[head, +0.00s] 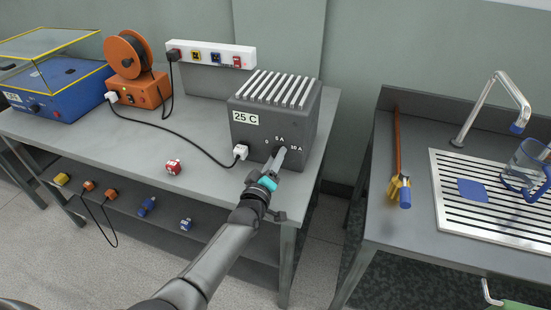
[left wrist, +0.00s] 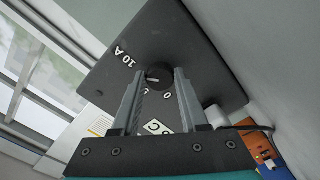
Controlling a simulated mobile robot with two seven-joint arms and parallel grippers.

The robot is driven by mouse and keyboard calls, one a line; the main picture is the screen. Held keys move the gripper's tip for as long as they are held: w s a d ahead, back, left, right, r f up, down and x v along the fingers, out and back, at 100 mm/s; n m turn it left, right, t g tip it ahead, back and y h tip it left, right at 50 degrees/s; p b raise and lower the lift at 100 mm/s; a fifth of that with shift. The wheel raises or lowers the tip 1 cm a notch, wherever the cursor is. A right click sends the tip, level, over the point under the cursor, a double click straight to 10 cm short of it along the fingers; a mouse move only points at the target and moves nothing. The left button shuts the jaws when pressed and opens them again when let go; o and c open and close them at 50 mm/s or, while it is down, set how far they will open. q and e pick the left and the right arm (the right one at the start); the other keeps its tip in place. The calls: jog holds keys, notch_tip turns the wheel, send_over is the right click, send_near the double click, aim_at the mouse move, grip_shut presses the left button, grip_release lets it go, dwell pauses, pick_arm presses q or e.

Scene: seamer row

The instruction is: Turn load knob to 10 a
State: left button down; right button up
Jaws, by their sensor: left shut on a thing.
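The load box (head: 260,115) is a dark grey cabinet with white fins on top and a "25 C" label; it stands at the bench's right end. Its front has a dial marked 0, 5 A and 10 A. The round black load knob (left wrist: 158,76) shows between my fingertips in the left wrist view; a pale mark is on its face, but its exact setting is hard to tell. My left gripper (head: 281,155) is shut on the knob, its fingers on either side; it also shows in the left wrist view (left wrist: 160,88). My right gripper is out of view.
A white plug (head: 240,151) with a black cable sits in the front, left of the knob. An orange reel unit (head: 140,90) and blue machine (head: 60,95) stand left. A sink counter (head: 400,230) is right, across a gap.

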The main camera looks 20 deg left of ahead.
pick_arm(q)
jog(key=shift+c, duration=2.2)
grip_release()
jog(key=shift+s, duration=0.15)
jog(key=s+p, duration=0.3)
jog(key=s, duration=1.2)
jog(key=shift+a+p, duration=0.25)
jog(key=shift+p, duration=0.05)
